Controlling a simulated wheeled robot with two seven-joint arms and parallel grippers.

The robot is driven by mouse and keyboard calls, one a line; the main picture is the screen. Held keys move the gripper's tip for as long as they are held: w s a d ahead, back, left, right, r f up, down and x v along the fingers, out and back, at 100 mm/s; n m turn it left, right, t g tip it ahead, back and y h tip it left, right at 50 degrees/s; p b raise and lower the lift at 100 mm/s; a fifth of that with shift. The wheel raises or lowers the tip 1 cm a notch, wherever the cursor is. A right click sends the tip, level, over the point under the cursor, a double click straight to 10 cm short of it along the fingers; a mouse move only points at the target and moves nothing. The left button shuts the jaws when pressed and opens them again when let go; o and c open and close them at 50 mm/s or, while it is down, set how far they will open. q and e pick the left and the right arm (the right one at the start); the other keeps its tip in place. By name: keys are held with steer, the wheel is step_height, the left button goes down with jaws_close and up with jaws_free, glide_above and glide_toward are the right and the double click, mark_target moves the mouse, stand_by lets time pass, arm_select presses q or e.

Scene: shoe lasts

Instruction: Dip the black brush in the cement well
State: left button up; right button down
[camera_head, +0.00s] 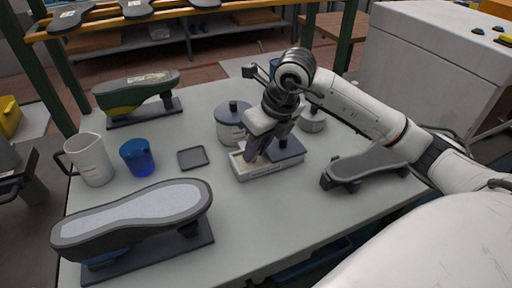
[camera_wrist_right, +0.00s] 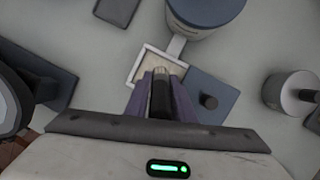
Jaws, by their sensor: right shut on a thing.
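My right gripper (camera_head: 250,152) points down over the cement well (camera_head: 262,172), a pale rectangular box near the middle of the table. In the right wrist view its purple fingers (camera_wrist_right: 160,98) are shut on the black brush (camera_wrist_right: 160,100), whose dark handle and metal collar show between them. The open, cream-coloured part of the cement well (camera_wrist_right: 143,68) lies just beyond the fingers. A blue-grey lid with a knob (camera_wrist_right: 222,97) is beside this opening. The bristles are hidden, so I cannot tell whether they touch the well's contents. My left gripper is not in view.
A lidded pot (camera_head: 231,122) stands behind the well and a smaller one (camera_head: 312,122) behind right. A blue cup (camera_head: 137,158), white jug (camera_head: 91,160) and dark square pad (camera_head: 193,158) are left. Shoe lasts stand front left (camera_head: 135,215), back left (camera_head: 135,95) and right (camera_head: 370,165).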

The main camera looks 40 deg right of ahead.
steer(key=shift+r+p, duration=1.9)
steer(key=shift+r, duration=1.4)
steer(key=shift+a, duration=0.1)
